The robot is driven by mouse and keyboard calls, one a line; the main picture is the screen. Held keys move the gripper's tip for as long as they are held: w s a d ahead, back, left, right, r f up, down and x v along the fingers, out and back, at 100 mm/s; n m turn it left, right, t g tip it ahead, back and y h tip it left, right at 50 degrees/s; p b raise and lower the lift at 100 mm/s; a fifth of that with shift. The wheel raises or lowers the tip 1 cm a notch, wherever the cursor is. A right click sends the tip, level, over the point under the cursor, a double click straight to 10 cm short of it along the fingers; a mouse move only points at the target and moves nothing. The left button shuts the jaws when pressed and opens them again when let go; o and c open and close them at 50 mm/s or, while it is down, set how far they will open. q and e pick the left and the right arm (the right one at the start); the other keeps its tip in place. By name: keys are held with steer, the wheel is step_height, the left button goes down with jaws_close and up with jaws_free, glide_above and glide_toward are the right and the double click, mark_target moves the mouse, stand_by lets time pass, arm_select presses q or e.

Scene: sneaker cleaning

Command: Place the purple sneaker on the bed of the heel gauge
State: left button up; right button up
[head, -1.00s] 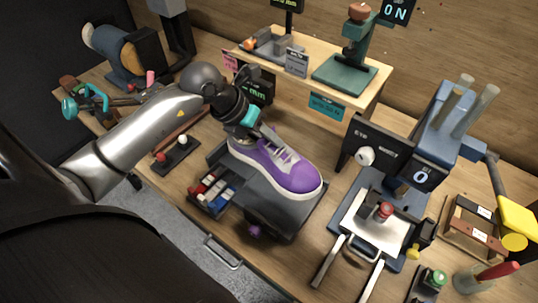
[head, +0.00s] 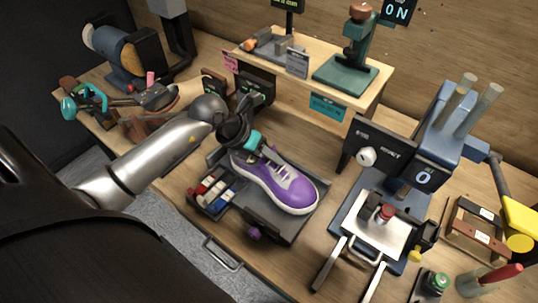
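The purple sneaker (head: 283,188), with a white sole and pale laces, is over the dark grey bed of the heel gauge (head: 285,228), toe pointing to the lower right. Its sole looks close to or on the bed; I cannot tell whether it fully touches. A purple knob (head: 254,233) shows at the bed's front. My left gripper (head: 273,157) is at the sneaker's collar and tongue and appears shut on it, its fingertips partly hidden there. The sneaker's heel is partly covered by the gripper. My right gripper is not in view.
A small tray of red, white and blue pieces (head: 211,191) sits left of the bed. A blue press-like machine (head: 392,205) with a handle stands to the right. A raised wooden shelf (head: 300,75) is behind. A wooden rack (head: 475,230) is far right.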

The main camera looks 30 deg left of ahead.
arm_select(q)
steer(key=o, duration=0.3)
steer(key=p+v, duration=0.1)
steer(key=v, duration=1.1)
steer(key=shift+r, duration=0.2)
steer(key=shift+d, duration=0.1)
